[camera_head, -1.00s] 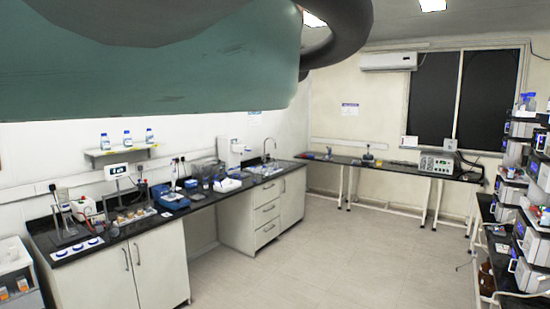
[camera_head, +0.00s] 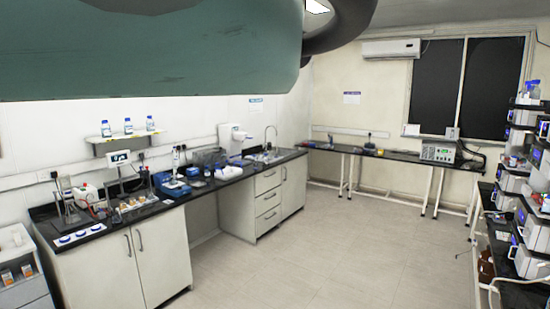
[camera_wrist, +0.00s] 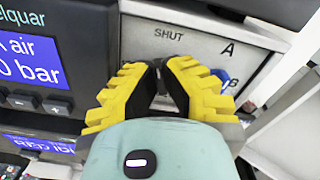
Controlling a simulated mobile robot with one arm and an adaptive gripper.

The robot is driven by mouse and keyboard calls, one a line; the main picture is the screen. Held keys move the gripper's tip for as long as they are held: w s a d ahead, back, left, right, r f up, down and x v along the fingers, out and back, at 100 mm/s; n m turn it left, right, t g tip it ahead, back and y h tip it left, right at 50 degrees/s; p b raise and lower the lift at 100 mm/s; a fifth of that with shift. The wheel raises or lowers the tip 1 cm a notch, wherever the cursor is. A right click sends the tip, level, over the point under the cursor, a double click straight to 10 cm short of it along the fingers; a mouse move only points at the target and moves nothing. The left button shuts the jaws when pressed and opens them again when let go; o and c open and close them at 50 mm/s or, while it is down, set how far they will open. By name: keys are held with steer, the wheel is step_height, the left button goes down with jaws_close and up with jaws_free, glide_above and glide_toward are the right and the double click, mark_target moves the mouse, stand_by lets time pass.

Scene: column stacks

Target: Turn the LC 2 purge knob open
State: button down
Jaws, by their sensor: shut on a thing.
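In the wrist view, my gripper (camera_wrist: 160,68) has its yellow-padded fingers brought in against a pale instrument panel (camera_wrist: 205,30) marked "SHUT", "A" and "B". The fingers are closed on a small part of this panel, likely the purge knob, but the fingers hide it. A bit of blue (camera_wrist: 221,75) shows behind the right finger near the "B". No "LC 2" label can be read. In the head view, the instrument stacks (camera_head: 535,185) stand at the right edge, and my gripper is out of the picture.
In the wrist view, a blue display (camera_wrist: 30,58) reading "air" and "0 bar" sits left, with buttons (camera_wrist: 40,102) under it. In the head view, a cluttered bench (camera_head: 110,225) lines the left wall and a black-topped table (camera_head: 400,155) the back. The middle floor is clear.

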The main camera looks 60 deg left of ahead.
steer(key=n, duration=0.3)
steer(key=shift+d, duration=0.1)
steer(key=n+p, duration=0.1)
steer(key=n, duration=0.2)
steer(key=n+p, duration=0.2)
steer(key=n, duration=0.2)
steer(key=shift+n, duration=0.3)
steer(key=shift+f+n+p, duration=0.15)
steer(key=shift+n+p, duration=0.7)
steer(key=shift+n, duration=0.15)
steer(key=c, duration=1.4)
jaws_free()
steer(key=shift+o, duration=0.2)
steer(key=shift+w, duration=0.1)
